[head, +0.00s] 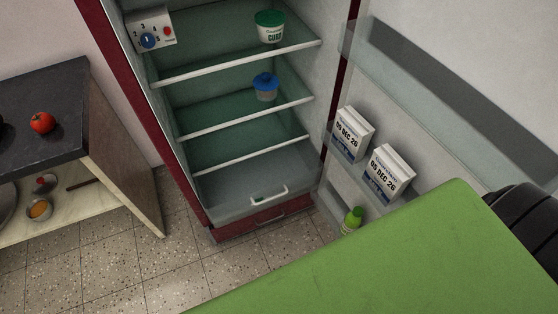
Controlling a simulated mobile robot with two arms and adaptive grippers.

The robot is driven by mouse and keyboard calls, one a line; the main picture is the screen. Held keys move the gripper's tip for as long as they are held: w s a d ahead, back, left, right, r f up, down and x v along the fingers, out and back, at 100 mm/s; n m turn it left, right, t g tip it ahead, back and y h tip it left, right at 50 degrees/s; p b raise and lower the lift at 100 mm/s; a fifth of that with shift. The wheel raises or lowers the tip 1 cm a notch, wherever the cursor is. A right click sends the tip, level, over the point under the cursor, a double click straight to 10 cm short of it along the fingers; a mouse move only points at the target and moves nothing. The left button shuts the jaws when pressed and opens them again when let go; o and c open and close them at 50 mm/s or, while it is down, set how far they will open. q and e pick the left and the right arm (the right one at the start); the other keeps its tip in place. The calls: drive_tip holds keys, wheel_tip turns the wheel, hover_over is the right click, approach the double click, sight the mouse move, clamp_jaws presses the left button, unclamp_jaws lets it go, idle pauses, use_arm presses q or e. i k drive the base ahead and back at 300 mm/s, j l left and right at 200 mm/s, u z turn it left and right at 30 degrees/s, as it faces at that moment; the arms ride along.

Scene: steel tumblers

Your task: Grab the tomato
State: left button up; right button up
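A red tomato (42,122) with a green stem rests on the dark countertop (70,90) at the left of the head view. The countertop's near right corner is open around it, and nothing covers the tomato. A dark item is partly cut off at the left picture edge, on the same counter.
An open fridge (245,165) stands in the middle, holding tubs. Its door (440,90), with two cartons (352,134) and a green bottle (352,219), swings right. A green surface (420,260) fills the lower right. Tiled floor (130,265) lies clear between counter and fridge.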

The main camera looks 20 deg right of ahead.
sight(42, 123)
drive_tip(key=z, duration=0.55)
drive_tip(key=u, duration=1.35)
drive_tip(key=i+j+z, duration=0.15)
drive_tip(key=z, duration=0.3)
drive_tip(key=i+j+z, duration=0.25)
drive_tip(key=z, duration=0.15)
drive_tip(key=i+j+z, duration=0.1)
drive_tip(key=j+z, duration=0.15)
drive_tip(key=z, duration=0.2)
drive_tip(key=i+j+z, duration=0.1)
drive_tip(key=j+z, duration=0.3)
drive_tip(key=l, duration=0.1)
